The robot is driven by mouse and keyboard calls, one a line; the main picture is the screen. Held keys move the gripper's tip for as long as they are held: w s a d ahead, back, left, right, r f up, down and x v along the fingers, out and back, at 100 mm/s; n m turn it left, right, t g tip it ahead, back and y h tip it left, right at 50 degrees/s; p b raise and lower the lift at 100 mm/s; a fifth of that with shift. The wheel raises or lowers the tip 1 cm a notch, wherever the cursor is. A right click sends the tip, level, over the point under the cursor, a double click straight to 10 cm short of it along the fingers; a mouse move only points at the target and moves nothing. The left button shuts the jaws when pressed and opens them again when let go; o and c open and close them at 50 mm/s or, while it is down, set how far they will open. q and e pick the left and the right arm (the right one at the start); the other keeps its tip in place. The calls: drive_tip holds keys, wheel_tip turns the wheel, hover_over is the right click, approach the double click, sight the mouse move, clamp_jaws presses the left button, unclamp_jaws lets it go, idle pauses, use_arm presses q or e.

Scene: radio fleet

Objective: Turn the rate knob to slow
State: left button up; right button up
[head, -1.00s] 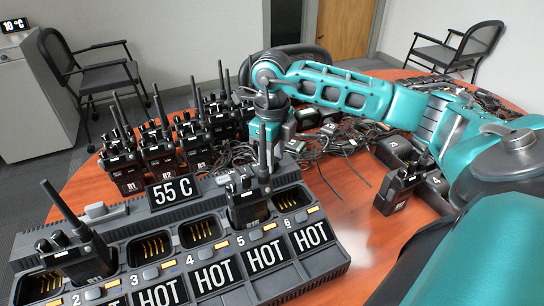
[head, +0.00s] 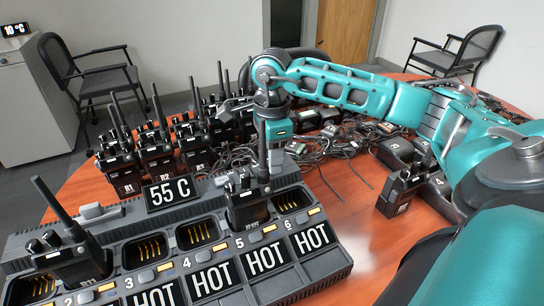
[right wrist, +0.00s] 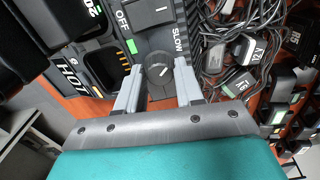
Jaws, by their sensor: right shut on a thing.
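The rate knob (right wrist: 157,72) is a dark round knob with a short pale mark, on the charger's dark panel in the right wrist view. The mark slants up and right, roughly toward the SLOW label (right wrist: 180,40). My right gripper (right wrist: 157,83) has one finger on each side of the knob and is shut on it. In the head view the right gripper (head: 266,165) reaches down behind the standing radio at the charger (head: 325,262); the knob is hidden there. My left gripper is not in view.
The charger holds a radio (head: 245,205) in a middle bay and another (head: 75,258) at left; several bays are empty. A 55 C display (head: 170,192) stands at its back.

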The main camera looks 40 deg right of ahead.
drive_tip(key=shift+n, duration=0.5)
drive_tip(key=o, duration=1)
drive_tip(key=shift+o, duration=0.2)
wheel_tip(320, 180, up, 13)
drive_tip(key=p, duration=0.1)
drive_tip(key=shift+p, duration=0.3)
drive_tip(key=shift+s+f, duration=0.1)
